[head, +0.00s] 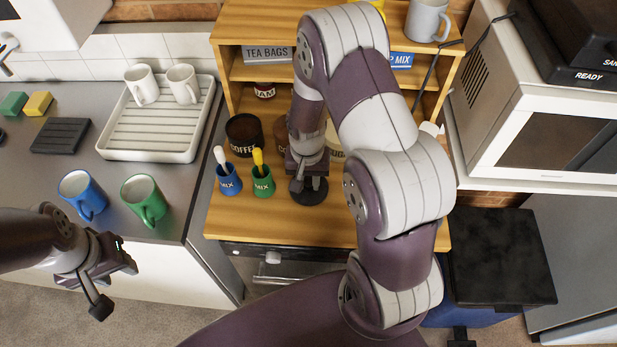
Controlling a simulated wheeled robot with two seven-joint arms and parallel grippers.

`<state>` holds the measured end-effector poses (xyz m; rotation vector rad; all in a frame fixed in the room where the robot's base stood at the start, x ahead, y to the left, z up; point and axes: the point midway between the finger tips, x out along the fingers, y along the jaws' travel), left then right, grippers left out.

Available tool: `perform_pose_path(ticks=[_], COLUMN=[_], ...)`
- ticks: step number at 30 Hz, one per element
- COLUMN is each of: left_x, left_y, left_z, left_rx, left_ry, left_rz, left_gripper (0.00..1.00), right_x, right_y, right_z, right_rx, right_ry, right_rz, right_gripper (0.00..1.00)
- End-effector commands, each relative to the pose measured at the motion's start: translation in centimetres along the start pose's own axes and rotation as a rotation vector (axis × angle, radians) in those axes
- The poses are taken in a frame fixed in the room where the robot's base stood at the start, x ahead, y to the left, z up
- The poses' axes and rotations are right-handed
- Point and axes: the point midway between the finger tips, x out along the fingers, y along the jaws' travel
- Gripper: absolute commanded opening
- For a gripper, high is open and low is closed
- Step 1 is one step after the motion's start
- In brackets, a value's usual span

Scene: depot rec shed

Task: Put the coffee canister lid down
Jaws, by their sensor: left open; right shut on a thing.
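The dark coffee canister (244,147) stands on the wooden shelf unit, with its lettering facing me and its top looking open. My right gripper (306,180) is shut on the black round coffee canister lid (312,197), to the right of the canister and toward the shelf's front. The lid is low over the wooden surface; I cannot tell whether it touches it. My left gripper (103,284) is open and empty, low at the left, in front of the grey counter.
Blue (228,180) and green (263,182) MIX cups with spoons stand left of the lid. My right arm partly hides canisters behind it. Blue (84,193) and green (146,200) mugs stand on the counter. Bare wood (245,222) lies in front of the MIX cups.

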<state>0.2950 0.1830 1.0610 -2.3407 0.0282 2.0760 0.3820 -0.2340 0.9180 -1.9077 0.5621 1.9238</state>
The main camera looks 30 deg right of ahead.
Motion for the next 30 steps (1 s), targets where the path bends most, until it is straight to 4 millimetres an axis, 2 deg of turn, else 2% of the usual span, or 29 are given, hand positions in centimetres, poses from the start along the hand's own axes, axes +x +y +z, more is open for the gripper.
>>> perform_pose_path(ticks=[11,12,13,14,21,24,26,30], left_x=[0.2,0.1,0.1,0.1,0.1,0.0,0.2,0.6], left_y=[0.0,0.0,0.0,0.0,0.0,0.0,0.0,0.0], left_z=[0.0,0.0,0.0,0.0,0.0,0.0,0.0,0.1], left_rx=[0.0,0.0,0.0,0.0,0.0,0.0,0.0,0.0], left_ry=[0.0,0.0,0.0,0.0,0.0,0.0,0.0,0.0], left_rz=[0.0,0.0,0.0,0.0,0.0,0.0,0.0,0.0], left_gripper=[0.43,0.43,0.43,0.43,0.43,0.43,0.43,0.43], right_x=[0.7,0.6,0.6,0.6,0.5,-0.2,-1.2,-4.9], right_y=[0.0,0.0,0.0,0.0,0.0,0.0,-0.1,-0.1], right_z=[0.0,0.0,0.0,0.0,0.0,-0.1,-0.1,-0.1], right_rx=[0.0,0.0,0.0,0.0,0.0,0.0,0.0,-0.001], right_ry=[0.002,0.002,0.002,0.002,0.002,0.003,0.006,0.009], right_rz=[-0.001,-0.001,-0.001,-0.001,-0.001,-0.002,-0.003,-0.004], right_gripper=[0.0,0.38,0.48,0.51,0.51,0.51,0.51,0.51])
